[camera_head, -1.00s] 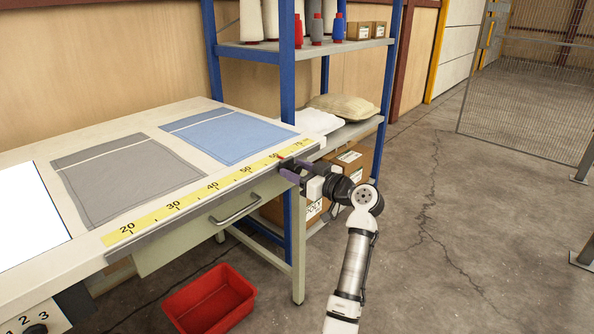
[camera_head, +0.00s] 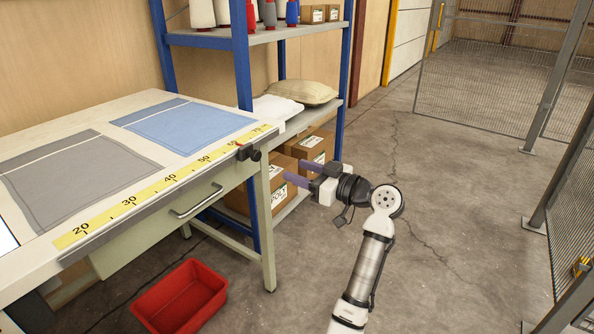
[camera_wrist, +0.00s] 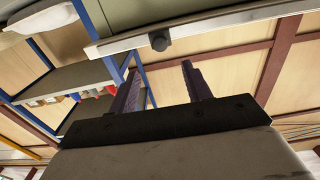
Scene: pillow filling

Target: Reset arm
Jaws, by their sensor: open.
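My gripper (camera_head: 297,175) is open and empty, held in the air to the right of the table's (camera_head: 262,186) right end. In the wrist view its two dark fingers (camera_wrist: 160,88) stand apart with nothing between them. A small black clamp-like piece with a knob (camera_head: 248,153) sits at the table's front right corner, apart from my gripper. The knob also shows in the wrist view (camera_wrist: 159,42).
A grey cloth (camera_head: 70,178) and a blue cloth (camera_head: 185,127) lie flat on the table. A blue-framed shelf (camera_head: 243,75) with a pillow (camera_head: 300,92) and cardboard boxes (camera_head: 312,147) stands behind. A red bin (camera_head: 180,297) is on the floor. The floor to the right is clear.

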